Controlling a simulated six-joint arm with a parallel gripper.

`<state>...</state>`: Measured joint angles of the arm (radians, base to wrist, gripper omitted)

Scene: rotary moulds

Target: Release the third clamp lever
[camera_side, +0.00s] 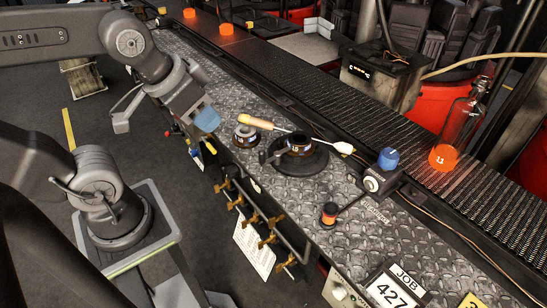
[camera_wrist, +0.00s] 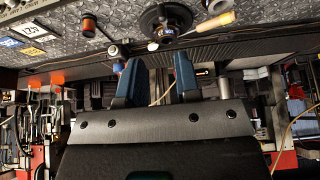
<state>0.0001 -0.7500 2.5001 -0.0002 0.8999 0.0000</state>
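A round black mould (camera_side: 300,160) sits on the diamond-plate bench, with a metal-ringed centre and a dark lever-like part (camera_side: 267,151) at its left side. I cannot tell separate clamp levers on it or their positions. The mould also shows at the top of the wrist view (camera_wrist: 166,18), partly cut off. My gripper (camera_side: 207,119) is above the bench's near edge, left of the mould and apart from it. In the wrist view its two blue fingers (camera_wrist: 158,76) are spread with nothing between them.
A wooden-handled tool (camera_side: 259,123) lies behind the mould, beside a small metal ring part (camera_side: 245,136). A blue-knobbed box (camera_side: 388,159) and an orange-topped knob (camera_side: 329,213) stand to the right. A conveyor (camera_side: 370,120) carries a bottle (camera_side: 452,135). Brass-handled fittings (camera_side: 250,222) line the front.

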